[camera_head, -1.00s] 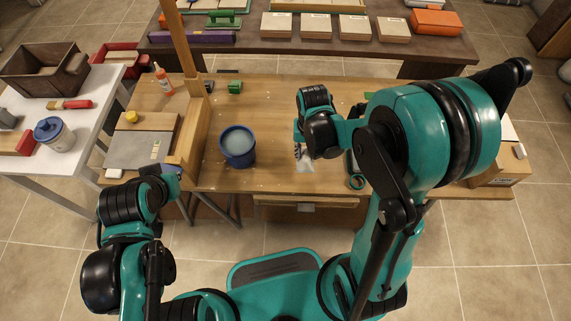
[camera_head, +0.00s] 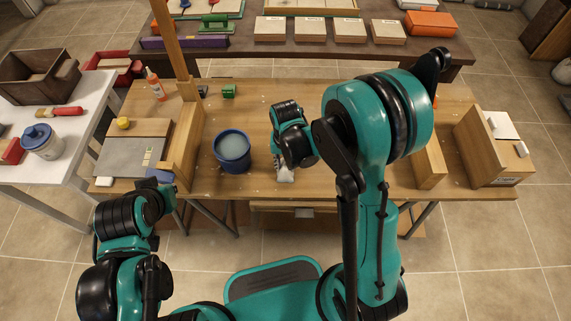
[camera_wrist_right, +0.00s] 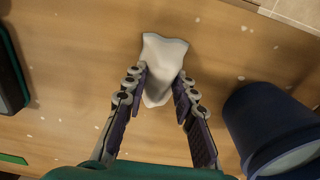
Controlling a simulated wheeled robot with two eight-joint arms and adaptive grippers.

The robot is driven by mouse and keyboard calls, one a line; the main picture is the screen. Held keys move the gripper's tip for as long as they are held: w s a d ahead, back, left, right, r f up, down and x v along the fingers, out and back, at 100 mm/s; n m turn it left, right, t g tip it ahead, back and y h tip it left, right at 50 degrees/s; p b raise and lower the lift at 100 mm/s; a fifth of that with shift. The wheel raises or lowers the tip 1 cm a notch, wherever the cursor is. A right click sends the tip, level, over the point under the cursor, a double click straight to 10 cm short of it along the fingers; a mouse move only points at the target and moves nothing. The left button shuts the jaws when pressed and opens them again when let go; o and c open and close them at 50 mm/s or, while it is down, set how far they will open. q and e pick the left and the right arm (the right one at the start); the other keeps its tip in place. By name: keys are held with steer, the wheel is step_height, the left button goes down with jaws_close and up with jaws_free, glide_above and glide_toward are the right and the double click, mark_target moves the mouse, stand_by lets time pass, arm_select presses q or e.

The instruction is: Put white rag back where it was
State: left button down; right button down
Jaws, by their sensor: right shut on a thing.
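The white rag (camera_wrist_right: 162,60) is pinched between the fingertips of my right gripper (camera_wrist_right: 161,84) in the right wrist view. It hangs over or on the wooden table; I cannot tell whether it touches. In the head view the rag (camera_head: 284,174) shows as a small pale patch at the table's front, below my right gripper (camera_head: 285,164). My left gripper (camera_head: 160,178) is by the table's front left edge, small and dark, and its fingers are unclear.
A blue bucket (camera_head: 232,165) stands just left of my right gripper; it also shows in the right wrist view (camera_wrist_right: 250,110). A wooden upright (camera_head: 184,150) and grey board (camera_head: 130,152) are further left. My right arm hides the table's middle right.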

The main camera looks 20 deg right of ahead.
steer(key=shift+f, duration=0.25)
steer(key=c, duration=1.2)
jaws_free()
steer(key=shift+r, duration=0.15)
steer(key=shift+r+p, duration=0.3)
step_height(320, 180, up, 12)
steer(key=p, duration=0.4)
steer(key=s+d+r+n+t, duration=0.1)
steer(key=s+r+t, duration=0.1)
steer(key=s+r, duration=0.1)
steer(key=s+d+r+n+t, duration=0.1)
steer(key=s+d+r+t, duration=0.1)
steer(key=s+r, duration=0.1)
steer(key=s+d+r+n+t, duration=0.1)
steer(key=s+r+t, duration=0.2)
steer(key=s+r, duration=0.1)
steer(key=shift+s+d+r, duration=0.1)
steer(key=shift+d+r, duration=0.25)
steer(key=shift+r, duration=0.2)
